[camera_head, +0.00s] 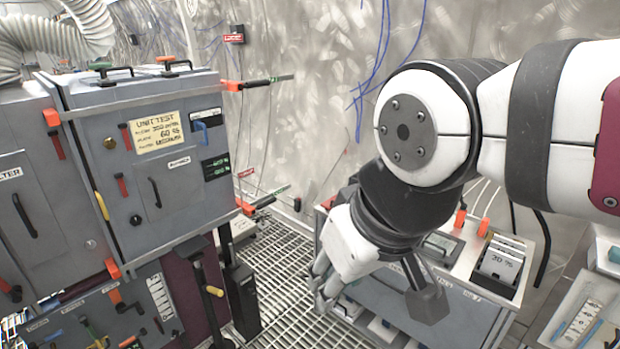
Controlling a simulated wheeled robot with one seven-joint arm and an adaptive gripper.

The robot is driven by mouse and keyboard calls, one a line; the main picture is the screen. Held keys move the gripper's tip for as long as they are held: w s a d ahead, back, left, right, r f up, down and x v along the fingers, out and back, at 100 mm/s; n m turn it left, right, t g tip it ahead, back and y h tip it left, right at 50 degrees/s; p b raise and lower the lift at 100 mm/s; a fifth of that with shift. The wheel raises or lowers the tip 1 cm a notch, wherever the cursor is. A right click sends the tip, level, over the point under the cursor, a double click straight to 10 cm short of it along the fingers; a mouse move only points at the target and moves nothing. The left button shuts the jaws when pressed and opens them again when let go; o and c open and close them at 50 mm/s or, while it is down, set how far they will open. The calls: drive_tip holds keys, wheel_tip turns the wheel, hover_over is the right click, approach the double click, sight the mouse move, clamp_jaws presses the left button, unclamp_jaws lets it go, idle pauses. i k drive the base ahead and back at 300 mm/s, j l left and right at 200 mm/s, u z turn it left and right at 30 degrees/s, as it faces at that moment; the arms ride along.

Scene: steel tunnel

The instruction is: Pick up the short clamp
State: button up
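My gripper (324,283) hangs at the middle right, pointing down beside the front of a low grey cabinet. Its pale fingers are partly seen, and I cannot tell whether they are open or shut or whether anything is between them. No thing is clearly recognisable as the short clamp. Clamp-like tools with orange-red grips and dark bars show at the grey cabinet's right side, an upper one (262,83) and a lower one (262,201). A dark grey block-ended piece (428,302) shows below my wrist; I cannot tell what it is. My arm hides part of the low cabinet.
A tall grey cabinet (180,190) with a handwritten note stands at left. The low grey cabinet (455,318) has a top slot holding pale cards (500,262). A white tray (583,322) is at lower right. Metal grating (275,262) lies open between the cabinets.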

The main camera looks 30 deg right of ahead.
sight(461, 215)
drive_tip(key=z, duration=1.55)
drive_tip(key=i+j+z, duration=0.45)
drive_tip(key=i+j, duration=0.6)
drive_tip(key=i, duration=0.1)
